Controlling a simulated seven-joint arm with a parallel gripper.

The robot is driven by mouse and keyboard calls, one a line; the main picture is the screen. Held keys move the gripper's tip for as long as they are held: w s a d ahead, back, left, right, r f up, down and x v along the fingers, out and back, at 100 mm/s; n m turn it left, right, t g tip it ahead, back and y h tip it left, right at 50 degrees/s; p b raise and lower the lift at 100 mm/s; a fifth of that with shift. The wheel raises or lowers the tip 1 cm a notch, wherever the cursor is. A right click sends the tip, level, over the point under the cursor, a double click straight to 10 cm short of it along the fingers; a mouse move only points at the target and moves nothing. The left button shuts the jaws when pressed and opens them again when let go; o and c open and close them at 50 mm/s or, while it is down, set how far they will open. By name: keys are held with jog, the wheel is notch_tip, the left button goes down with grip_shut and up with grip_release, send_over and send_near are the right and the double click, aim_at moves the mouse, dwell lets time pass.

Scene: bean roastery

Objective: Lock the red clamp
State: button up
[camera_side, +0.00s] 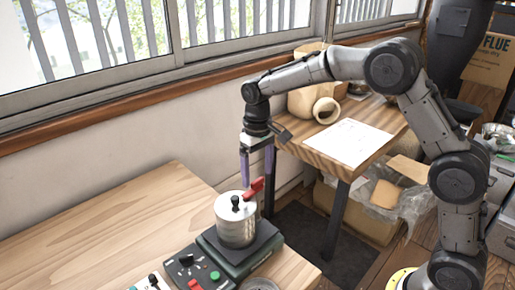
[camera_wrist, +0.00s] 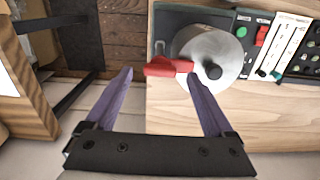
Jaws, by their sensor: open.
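The red clamp (camera_side: 254,187) is a short red lever at the upper rim of a silver canister (camera_side: 235,226) with a black knob on its lid. In the side view it slants up and outward. In the wrist view the clamp (camera_wrist: 166,67) points left from the canister (camera_wrist: 207,50). My gripper (camera_side: 256,179) is open and empty, with purple fingers pointing down just above the clamp. In the wrist view my gripper (camera_wrist: 158,73) has the clamp showing between its fingertips, the right tip overlapping its inner end. I cannot tell whether they touch.
The canister stands on a dark base (camera_side: 266,244) at the edge of a wooden table (camera_side: 110,225). A control panel (camera_side: 187,268) with red and green buttons sits beside it. A second table (camera_side: 385,118) with paper and a pot stands behind. The table's left side is clear.

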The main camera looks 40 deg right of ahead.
aim_at(258, 179)
notch_tip(258, 179, up, 12)
jog(key=shift+r, duration=0.15)
dwell(0.4)
jog(key=s+d+r+t, duration=0.1)
jog(key=s+r+t, duration=0.1)
jog(key=s+r, duration=0.45)
jog(key=s+d+r+t, duration=0.15)
jog(key=s+r, duration=0.25)
jog(key=s, duration=0.5)
jog(key=s+d+f+t, duration=0.1)
jog(key=s+f+t, duration=0.1)
jog(key=s+f, duration=1.1)
jog(key=shift+s, duration=1.05)
